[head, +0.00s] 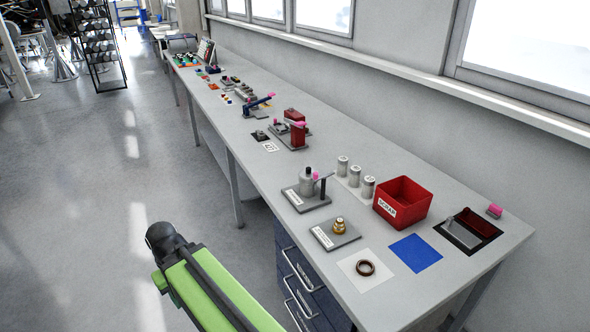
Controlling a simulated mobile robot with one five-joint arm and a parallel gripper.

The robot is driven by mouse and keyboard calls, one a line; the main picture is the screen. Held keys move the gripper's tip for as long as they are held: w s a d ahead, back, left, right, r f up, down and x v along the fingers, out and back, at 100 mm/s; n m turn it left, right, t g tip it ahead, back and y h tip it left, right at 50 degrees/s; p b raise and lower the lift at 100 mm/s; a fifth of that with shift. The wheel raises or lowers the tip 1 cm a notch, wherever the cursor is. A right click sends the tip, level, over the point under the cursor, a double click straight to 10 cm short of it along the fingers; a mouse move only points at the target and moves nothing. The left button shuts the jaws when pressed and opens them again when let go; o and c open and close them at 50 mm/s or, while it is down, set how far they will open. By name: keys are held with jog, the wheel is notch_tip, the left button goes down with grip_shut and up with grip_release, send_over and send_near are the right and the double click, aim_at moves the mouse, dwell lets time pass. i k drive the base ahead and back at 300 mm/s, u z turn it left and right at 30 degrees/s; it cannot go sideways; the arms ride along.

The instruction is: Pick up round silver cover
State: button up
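I cannot single out one round silver cover for certain. A green and black link of my arm shows at the bottom left, over the floor and clear of the bench. My gripper is not recognisable in this view.
The long grey bench (325,131) runs beneath the windows. Open floor (100,190) lies left.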

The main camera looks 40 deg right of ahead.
aim_at(305, 175)
jog(key=i, duration=1.45)
jog(key=z, duration=0.1)
